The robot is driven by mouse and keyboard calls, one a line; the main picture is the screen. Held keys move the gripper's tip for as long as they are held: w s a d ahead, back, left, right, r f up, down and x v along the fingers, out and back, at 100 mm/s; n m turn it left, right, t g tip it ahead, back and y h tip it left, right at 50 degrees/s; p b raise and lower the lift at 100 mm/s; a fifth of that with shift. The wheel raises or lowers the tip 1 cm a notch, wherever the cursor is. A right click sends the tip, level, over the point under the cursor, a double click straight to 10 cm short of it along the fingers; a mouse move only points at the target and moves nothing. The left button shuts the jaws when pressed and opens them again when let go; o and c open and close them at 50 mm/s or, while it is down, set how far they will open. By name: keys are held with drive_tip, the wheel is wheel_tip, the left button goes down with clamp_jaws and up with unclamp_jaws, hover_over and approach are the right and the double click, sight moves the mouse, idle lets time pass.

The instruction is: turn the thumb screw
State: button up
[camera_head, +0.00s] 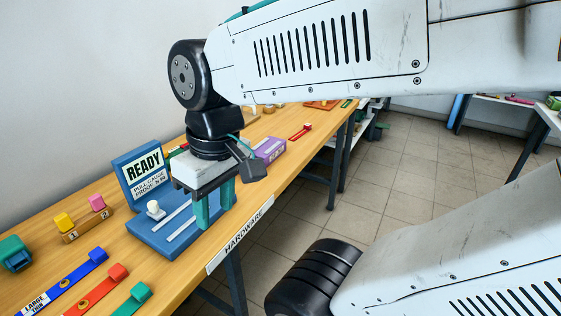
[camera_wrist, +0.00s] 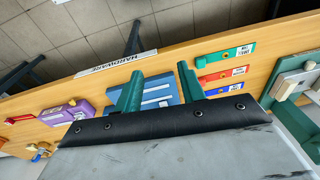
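My gripper (camera_head: 214,212) points down over the right side of a blue pull-gauge stand (camera_head: 144,240) with a "READY" sign. Its two teal fingers are apart, with nothing visible held between them. In the wrist view, my gripper (camera_wrist: 158,72) shows the stand's blue base (camera_wrist: 160,97) with white strips between and beyond the fingers. A small white knob (camera_head: 155,209) stands on the base, left of the fingers. I cannot tell whether this knob is the thumb screw; no part is clearly a thumb screw. My gripper hides part of the base.
A wooden block with yellow and pink pieces (camera_head: 81,222) stands left of the stand. Blue (camera_head: 68,283), red (camera_head: 97,290) and green (camera_head: 130,303) labelled strips lie in front. A purple box (camera_head: 270,148) lies beyond my gripper. The table's front edge carries a "HARDWARE" label (camera_head: 240,237).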

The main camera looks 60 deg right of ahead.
drive_tip(key=w+d+f+t+y, duration=0.3)
drive_tip(key=w+d+f+y, duration=0.15)
drive_tip(key=w+d, duration=0.95)
drive_tip(key=d+f+t+h, duration=0.1)
drive_tip(key=d+f, duration=0.2)
drive_tip(key=d, duration=0.4)
drive_tip(key=s+d+f+t+h, duration=0.1)
drive_tip(key=d+f+t, duration=0.1)
drive_tip(key=d, duration=0.6)
drive_tip(key=s+d+f+t+h, duration=0.1)
drive_tip(key=d+f, duration=0.3)
drive_tip(key=d, duration=0.3)
drive_tip(key=shift+s+d+f+t+h, duration=0.1)
drive_tip(key=shift+s+d+t+h, duration=0.1)
drive_tip(key=shift+d+t+h, duration=0.1)
drive_tip(key=shift+w+d+f, duration=0.15)
drive_tip(key=shift+f, duration=0.15)
drive_tip(key=x, duration=0.7)
drive_tip(key=shift+w, duration=0.1)
drive_tip(key=shift+c, duration=0.3)
clamp_jaws()
